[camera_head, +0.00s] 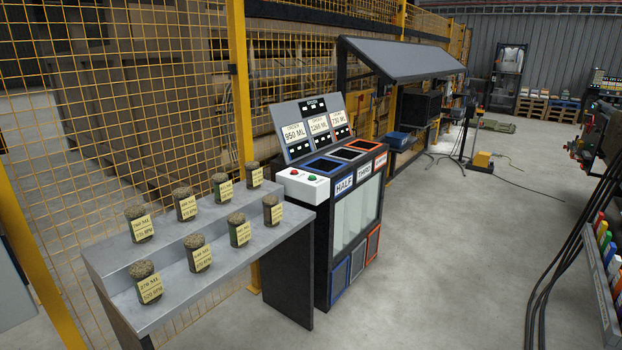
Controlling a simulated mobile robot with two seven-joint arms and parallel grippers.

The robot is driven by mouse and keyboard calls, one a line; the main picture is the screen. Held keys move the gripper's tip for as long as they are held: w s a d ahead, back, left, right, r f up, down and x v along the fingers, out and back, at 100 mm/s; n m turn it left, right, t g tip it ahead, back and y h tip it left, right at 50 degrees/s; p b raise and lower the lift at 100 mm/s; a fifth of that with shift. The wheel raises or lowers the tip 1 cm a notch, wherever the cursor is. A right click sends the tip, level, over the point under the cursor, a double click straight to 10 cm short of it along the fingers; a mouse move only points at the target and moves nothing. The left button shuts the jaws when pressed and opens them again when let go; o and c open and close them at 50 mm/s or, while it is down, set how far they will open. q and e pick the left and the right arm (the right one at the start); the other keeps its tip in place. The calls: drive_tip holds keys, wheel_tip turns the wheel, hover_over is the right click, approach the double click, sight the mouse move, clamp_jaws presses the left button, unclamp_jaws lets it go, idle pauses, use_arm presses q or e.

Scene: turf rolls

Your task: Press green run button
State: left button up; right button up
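The green button (312,178) sits on top of a white control box (302,187). A red button (294,171) is beside it on the left. The box is fixed at the near left end of a black machine with three bins, at the right end of the grey bench. Nothing covers the buttons. Neither of my grippers shows in this view.
A grey two-level bench (185,288) holds several labelled turf rolls (146,280). The machine (356,213) has blue, black and orange bins and tilted label panels (318,124). A yellow mesh fence (110,110) stands behind. Grey floor (445,255) is open to the right.

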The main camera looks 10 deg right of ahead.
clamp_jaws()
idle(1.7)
